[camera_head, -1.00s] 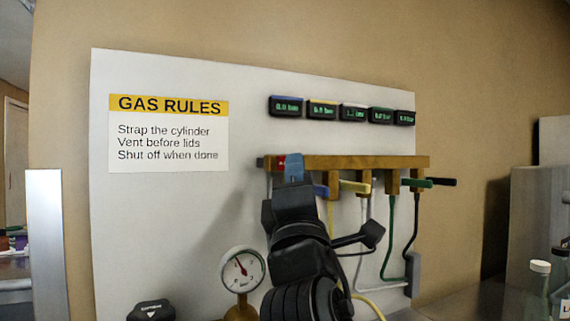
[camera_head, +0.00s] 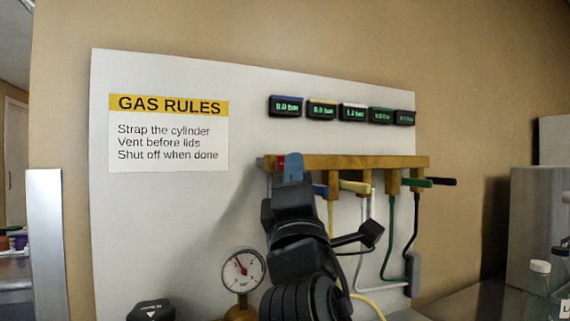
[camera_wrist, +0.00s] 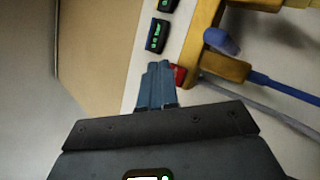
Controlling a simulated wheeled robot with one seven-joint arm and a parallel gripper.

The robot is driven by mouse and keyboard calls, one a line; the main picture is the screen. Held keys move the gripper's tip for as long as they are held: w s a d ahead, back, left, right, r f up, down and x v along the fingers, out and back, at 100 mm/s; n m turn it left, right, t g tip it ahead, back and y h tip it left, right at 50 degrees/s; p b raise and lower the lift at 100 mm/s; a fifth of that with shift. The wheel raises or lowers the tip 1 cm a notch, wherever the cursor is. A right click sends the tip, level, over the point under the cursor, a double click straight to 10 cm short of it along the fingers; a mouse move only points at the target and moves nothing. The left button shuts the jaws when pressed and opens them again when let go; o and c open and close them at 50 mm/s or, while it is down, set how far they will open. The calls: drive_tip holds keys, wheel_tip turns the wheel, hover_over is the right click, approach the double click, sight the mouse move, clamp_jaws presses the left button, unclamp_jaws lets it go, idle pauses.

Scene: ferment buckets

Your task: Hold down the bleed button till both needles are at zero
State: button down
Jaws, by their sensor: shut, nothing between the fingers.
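A red piece, perhaps the bleed button, shows at the left end of the wooden manifold beside my fingertips in the head view (camera_head: 281,161) and wrist view (camera_wrist: 179,75). My gripper (camera_head: 292,167), with blue-grey fingers, is shut and empty. In the wrist view its fingertips (camera_wrist: 158,66) are right beside the red piece; I cannot tell whether they touch or press it. A round white gauge (camera_head: 243,270) stands low left of my arm. Its red needle points up and left, off to one side; a second needle cannot be made out clearly.
The wooden manifold (camera_head: 350,162) carries blue, yellow, white, green and black valve levers with hoses below. Several small displays (camera_head: 289,107) hang above; the third reads about 1.1 bar. A GAS RULES sign (camera_head: 168,133) is at left. The white board between sign and manifold is clear.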

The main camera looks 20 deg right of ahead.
drive_tip(key=shift+w, duration=0.35)
drive_tip(key=shift+w, duration=0.55)
idle(2.4)
drive_tip(key=shift+s, duration=0.1)
idle(3.6)
drive_tip(key=shift+s, duration=0.9)
